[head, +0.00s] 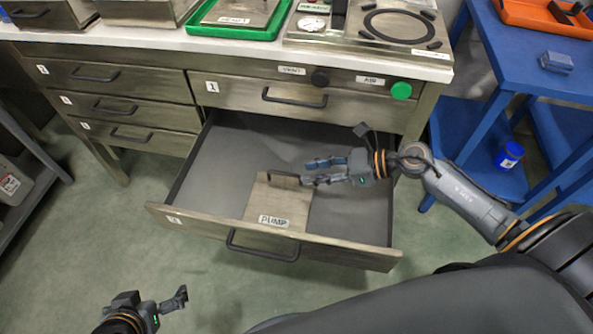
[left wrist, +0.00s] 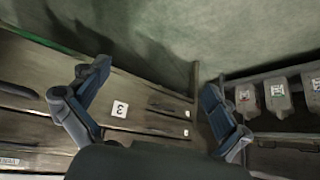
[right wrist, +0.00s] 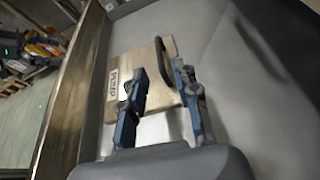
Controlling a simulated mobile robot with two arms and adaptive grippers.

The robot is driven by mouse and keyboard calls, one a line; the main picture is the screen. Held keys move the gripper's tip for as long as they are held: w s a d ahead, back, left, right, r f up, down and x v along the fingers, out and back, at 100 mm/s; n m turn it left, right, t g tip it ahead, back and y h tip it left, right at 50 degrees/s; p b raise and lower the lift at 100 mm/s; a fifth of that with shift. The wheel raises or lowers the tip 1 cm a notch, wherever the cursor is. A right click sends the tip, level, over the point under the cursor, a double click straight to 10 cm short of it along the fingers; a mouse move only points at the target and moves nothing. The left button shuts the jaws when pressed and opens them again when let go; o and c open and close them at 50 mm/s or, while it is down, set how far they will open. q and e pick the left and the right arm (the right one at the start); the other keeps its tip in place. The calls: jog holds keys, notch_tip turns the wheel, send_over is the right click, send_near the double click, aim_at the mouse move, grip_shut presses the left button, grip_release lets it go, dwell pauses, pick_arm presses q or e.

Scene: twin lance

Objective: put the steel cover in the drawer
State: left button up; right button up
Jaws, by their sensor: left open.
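The steel cover (head: 277,205), a flat plate labelled PUMP with a dark bar handle, lies inside the open lower drawer (head: 230,165), towards its front. It also shows in the right wrist view (right wrist: 145,65). My right gripper (head: 318,172) is over the drawer at the right end of the handle. In the right wrist view its fingers (right wrist: 165,85) stand apart, with the handle just beyond and between them; contact is not clear. My left gripper (head: 178,300) is open and empty at the lower left, well away from the drawer.
The drawer front (head: 270,240) juts out below the workbench (head: 240,42). A closed drawer (head: 290,98) is above it, and several small drawers (head: 110,105) are at left. A blue table (head: 545,60) stands at right. The drawer's left half is clear.

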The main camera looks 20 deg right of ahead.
jog(key=v, duration=0.5)
jog(key=shift+s+d+r, duration=0.1)
jog(key=shift+d, duration=0.1)
pick_arm(q)
jog(key=s, duration=0.1)
jog(key=s+g, duration=0.1)
jog(key=s+a+f, duration=0.1)
jog(key=shift+g, duration=0.4)
dwell(0.4)
